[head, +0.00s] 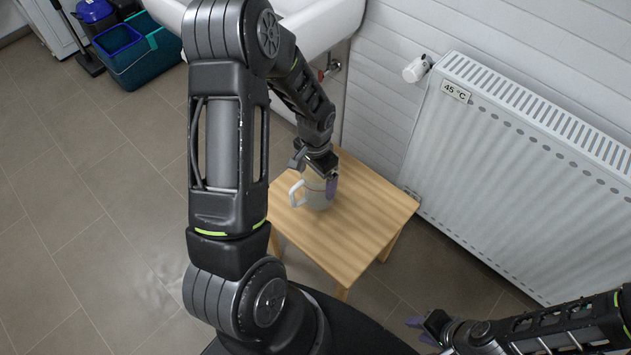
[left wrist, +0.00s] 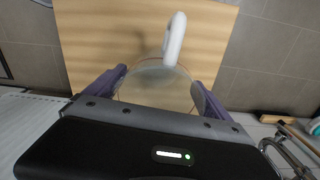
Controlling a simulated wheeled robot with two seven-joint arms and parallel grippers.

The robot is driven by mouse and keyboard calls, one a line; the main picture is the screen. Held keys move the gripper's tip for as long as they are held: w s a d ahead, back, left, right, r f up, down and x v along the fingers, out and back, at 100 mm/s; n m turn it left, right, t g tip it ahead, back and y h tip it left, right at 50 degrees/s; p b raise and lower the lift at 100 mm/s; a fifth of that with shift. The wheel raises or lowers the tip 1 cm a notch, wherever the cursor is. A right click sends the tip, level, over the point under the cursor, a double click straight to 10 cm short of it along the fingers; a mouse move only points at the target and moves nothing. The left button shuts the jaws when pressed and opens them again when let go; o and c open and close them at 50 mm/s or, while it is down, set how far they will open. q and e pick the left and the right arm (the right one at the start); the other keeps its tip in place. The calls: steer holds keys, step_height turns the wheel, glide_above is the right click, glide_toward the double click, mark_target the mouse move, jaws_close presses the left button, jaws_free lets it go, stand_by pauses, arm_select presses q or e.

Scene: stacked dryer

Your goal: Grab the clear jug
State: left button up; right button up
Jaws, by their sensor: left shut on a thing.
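The clear jug (head: 314,194) with a white handle stands on the small wooden table (head: 368,224), under my left gripper (head: 320,180). In the left wrist view, the jug (left wrist: 155,82) is seen from above between the two purple fingers of the left gripper (left wrist: 158,88), its handle pointing away from the palm. My left gripper is shut on the jug. Part of the jug is hidden behind the gripper in the head view. My right gripper (head: 424,330) is at the lower right, apart from the table, and looks open and empty.
A white radiator (head: 520,170) on the wall stands to the right of the table. A white basin (head: 310,28) is behind it. A teal bucket (head: 150,62) and a blue container (head: 95,14) are at the far left. The tiled floor (head: 85,200) on the left is clear.

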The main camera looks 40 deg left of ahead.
arm_select(q)
step_height(320, 180, up, 8)
steer(key=shift+p, duration=0.3)
stand_by(0.5)
